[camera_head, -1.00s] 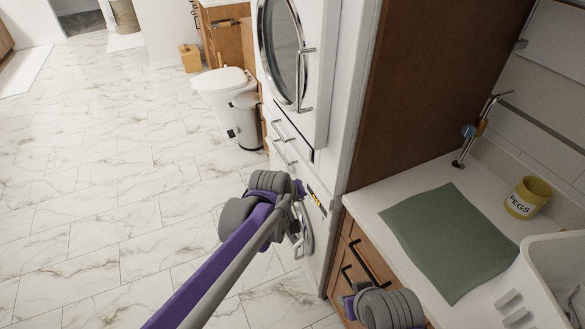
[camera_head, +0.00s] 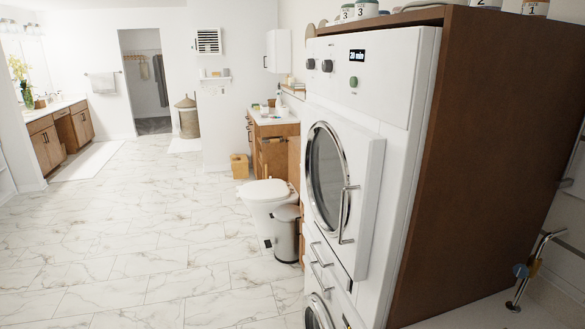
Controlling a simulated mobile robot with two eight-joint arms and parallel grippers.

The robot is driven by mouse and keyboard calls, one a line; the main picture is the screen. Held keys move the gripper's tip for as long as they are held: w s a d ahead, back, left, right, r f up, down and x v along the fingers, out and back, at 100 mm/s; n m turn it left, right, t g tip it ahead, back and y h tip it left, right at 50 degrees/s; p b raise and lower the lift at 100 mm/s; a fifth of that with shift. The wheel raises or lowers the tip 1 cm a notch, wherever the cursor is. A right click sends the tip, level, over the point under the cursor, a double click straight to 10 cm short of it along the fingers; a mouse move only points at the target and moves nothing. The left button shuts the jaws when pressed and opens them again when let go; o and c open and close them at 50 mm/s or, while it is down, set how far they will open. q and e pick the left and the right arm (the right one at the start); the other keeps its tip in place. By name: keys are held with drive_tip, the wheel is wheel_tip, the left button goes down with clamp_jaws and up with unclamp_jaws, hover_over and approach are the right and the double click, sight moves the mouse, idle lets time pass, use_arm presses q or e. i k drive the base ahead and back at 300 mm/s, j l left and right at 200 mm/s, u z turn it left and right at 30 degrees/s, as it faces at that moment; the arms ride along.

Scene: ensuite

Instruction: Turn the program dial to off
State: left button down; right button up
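A white stacked laundry machine (camera_head: 380,95) stands right of centre, with a round glass door (camera_head: 327,175) and a vertical bar handle (camera_head: 346,215). Its top panel has two dark dials, a left one (camera_head: 310,64) and a right one (camera_head: 327,66). I cannot tell which is the program dial or where either points. A green round button (camera_head: 353,82) sits below a lit display (camera_head: 357,55) that seems to read "20 min". A second round door shows partly at the bottom edge. Neither gripper is in view.
A brown wooden side panel (camera_head: 480,150) borders the machine on the right. Numbered jars (camera_head: 366,9) stand on top. A toilet (camera_head: 268,195) and a grey bin (camera_head: 287,233) stand left of the machine. The marble floor (camera_head: 150,240) at left is clear.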

sight(327, 295)
drive_tip(key=i+j+u, duration=0.2)
drive_tip(key=i, duration=0.2)
drive_tip(key=i+j+u, duration=0.2)
drive_tip(key=i, duration=0.2)
